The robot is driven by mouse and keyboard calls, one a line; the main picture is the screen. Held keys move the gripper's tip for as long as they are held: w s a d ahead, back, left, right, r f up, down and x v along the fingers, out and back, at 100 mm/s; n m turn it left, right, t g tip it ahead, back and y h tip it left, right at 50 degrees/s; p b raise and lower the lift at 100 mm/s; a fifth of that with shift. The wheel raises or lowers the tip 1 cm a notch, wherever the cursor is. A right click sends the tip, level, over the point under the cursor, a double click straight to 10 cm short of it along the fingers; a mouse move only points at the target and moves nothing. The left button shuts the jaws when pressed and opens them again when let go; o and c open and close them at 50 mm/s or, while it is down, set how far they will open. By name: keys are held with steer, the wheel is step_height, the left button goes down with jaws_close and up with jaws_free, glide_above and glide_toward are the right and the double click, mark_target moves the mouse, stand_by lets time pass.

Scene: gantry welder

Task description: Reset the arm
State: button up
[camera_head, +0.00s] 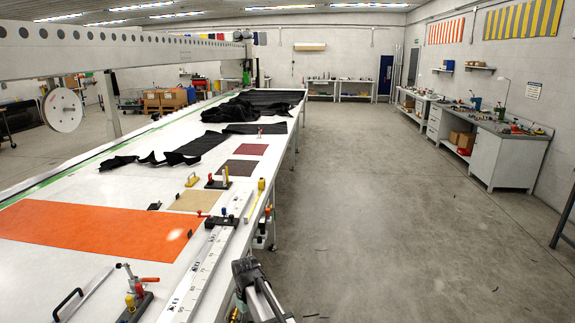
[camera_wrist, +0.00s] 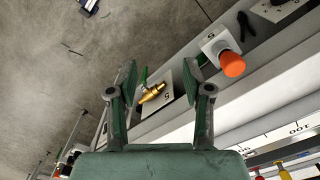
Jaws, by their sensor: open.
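My gripper (camera_wrist: 160,80) shows in the wrist view with its two green-padded fingers spread wide apart and nothing held between them. A brass valve with a green lever (camera_wrist: 152,92), on a plate marked 5, appears between the fingers in the picture. It looks to lie beyond the fingertips, but the exact gap cannot be told. An orange-red knob (camera_wrist: 231,65) on a white box is just right of the right finger. In the head view a dark jointed part of my arm (camera_head: 260,292) shows at the bottom, beside the table's right edge; the fingers are not clear there.
The long white table (camera_head: 95,188) carries an orange sheet (camera_head: 95,222), a ruler rail (camera_head: 205,270), a red-handled toggle clamp (camera_head: 135,290), small colour swatches and dark cloth (camera_head: 255,105). A gantry beam (camera_head: 120,50) spans the left. Grey floor (camera_head: 390,220) is open to the right, up to workbenches (camera_head: 497,150).

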steer(key=s+d+f+m, duration=0.3)
steer(key=s+d, duration=0.3)
steer(key=d, duration=0.4)
steer(key=s+d+f+m, duration=0.2)
steer(key=s+d+f, duration=0.3)
steer(key=d, duration=0.4)
steer(key=s+d+f+m, duration=0.2)
steer(key=s+d+m, duration=0.1)
steer(key=s+d, duration=0.55)
steer(key=s+d+f+g+b, duration=0.2)
steer(key=s+f+g+b, duration=0.4)
steer(key=s+f, duration=2.2)
steer(key=f+b, duration=0.1)
steer(key=b, duration=0.3)
steer(key=shift+g, duration=0.4)
steer(key=shift+s, duration=0.1)
